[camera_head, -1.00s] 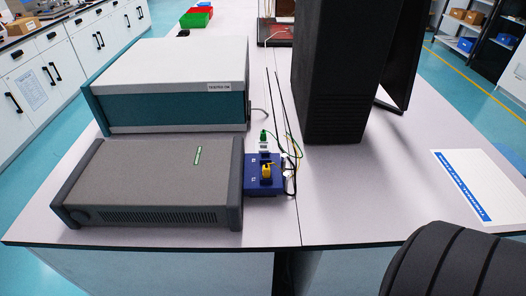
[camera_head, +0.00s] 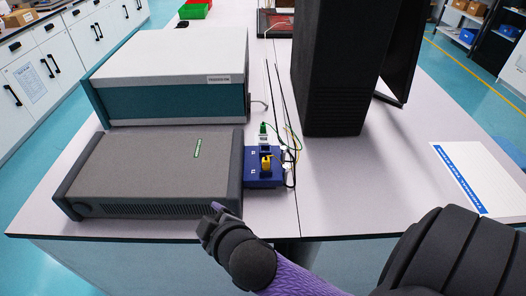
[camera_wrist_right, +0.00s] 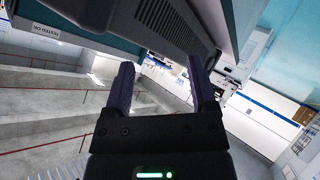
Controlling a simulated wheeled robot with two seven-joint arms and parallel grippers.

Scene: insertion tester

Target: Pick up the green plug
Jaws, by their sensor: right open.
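The green plug (camera_head: 263,128) is small and stands upright at the back of a small blue box (camera_head: 251,178) on the table, beside the grey instrument. A yellow plug (camera_head: 266,162) stands in front of it on the same box. My right gripper (camera_head: 217,208) is at the front of the table, in front of the grey instrument and well short of the green plug. In the right wrist view its two purple fingers (camera_wrist_right: 163,64) are apart with nothing between them. The green plug cannot be made out in that view. My left gripper is not in view.
A low grey instrument (camera_head: 150,170) is left of the box, with a white and teal instrument (camera_head: 170,100) behind. A tall black case (camera_head: 335,75) stands behind right. Thin cables (camera_head: 290,140) run beside the box. A white and blue sheet (camera_head: 480,178) lies right.

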